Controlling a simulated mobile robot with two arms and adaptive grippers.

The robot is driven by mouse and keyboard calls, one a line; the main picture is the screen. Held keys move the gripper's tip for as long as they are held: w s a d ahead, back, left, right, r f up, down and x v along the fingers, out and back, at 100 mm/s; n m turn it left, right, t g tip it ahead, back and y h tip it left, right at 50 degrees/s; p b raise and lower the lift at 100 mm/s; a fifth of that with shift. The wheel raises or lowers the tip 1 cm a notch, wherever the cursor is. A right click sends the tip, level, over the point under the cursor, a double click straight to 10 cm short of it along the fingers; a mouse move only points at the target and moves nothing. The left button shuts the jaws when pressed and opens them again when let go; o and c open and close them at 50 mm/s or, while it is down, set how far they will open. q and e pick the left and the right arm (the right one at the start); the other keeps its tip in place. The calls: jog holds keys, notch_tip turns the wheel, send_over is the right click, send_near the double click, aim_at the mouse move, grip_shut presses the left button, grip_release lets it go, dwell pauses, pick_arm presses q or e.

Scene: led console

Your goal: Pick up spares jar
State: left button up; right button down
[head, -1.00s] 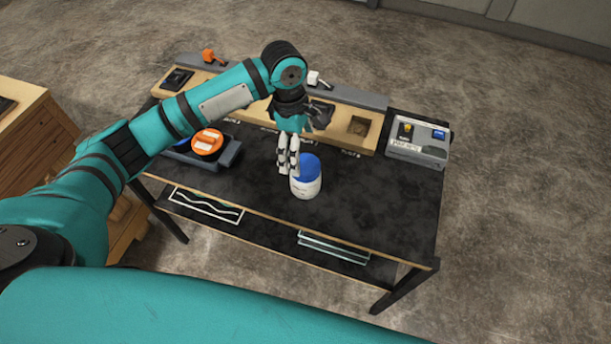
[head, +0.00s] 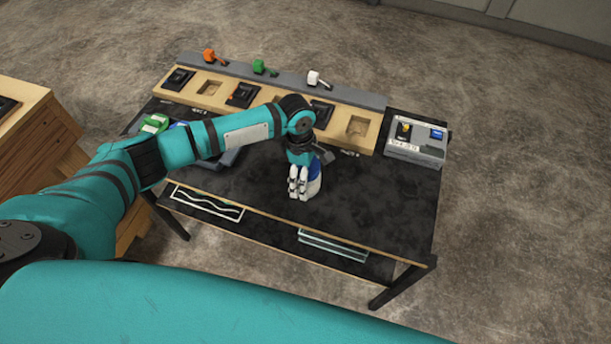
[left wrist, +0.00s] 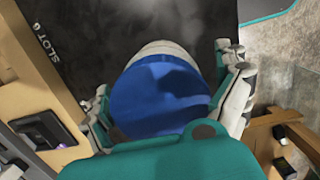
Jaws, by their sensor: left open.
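The spares jar, white with a blue lid (head: 315,178), stands on the black table top, mostly hidden behind my left gripper (head: 299,190) in the head view. In the left wrist view the jar's blue lid (left wrist: 160,95) fills the middle, with its pale body showing beyond it. My left gripper (left wrist: 168,108) is open, with its fingers on either side of the jar. I cannot tell whether the fingers touch it. My right gripper is not in view.
A wooden rack (head: 210,90) with black modules and empty slots runs along the table's back, with orange, green and white levers behind it. A grey box (head: 416,150) stands at the right. A tray (head: 229,158) lies partly behind my arm. The table's front right is clear.

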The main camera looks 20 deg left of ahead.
pick_arm(q)
jog(key=c, duration=1.1)
jog(key=shift+c, duration=0.9)
jog(key=shift+r, duration=0.2)
